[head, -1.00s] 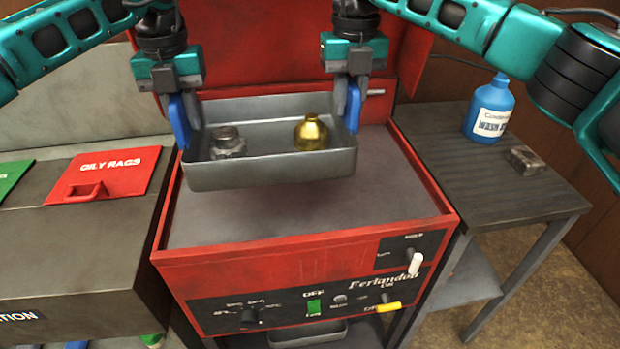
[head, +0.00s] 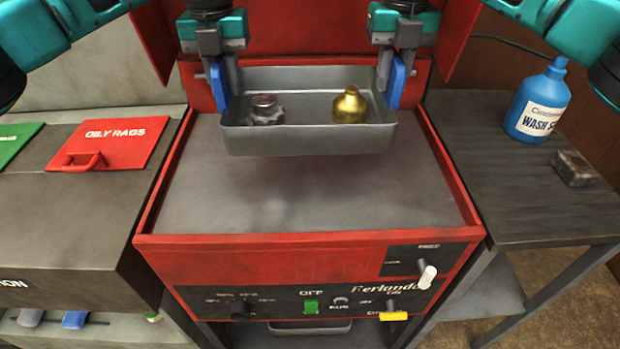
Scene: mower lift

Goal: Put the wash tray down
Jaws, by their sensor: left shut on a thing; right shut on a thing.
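The grey metal wash tray (head: 310,141) hangs level above the grey top of the red machine, with a shadow below it. In it stand a dark metal fitting (head: 265,110) on the left and a brass bottle-shaped part (head: 350,106) on the right. My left gripper (head: 222,92) is shut on the tray's left end. My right gripper (head: 393,86) is shut on its right end. Both have blue finger pads against the tray.
The red machine (head: 300,250) has a wide bare grey top (head: 300,195) with raised red edges. A blue wash bottle (head: 539,103) and a small grey block (head: 573,168) stand on the dark side table at right. A red oily-rags lid (head: 110,143) lies at left.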

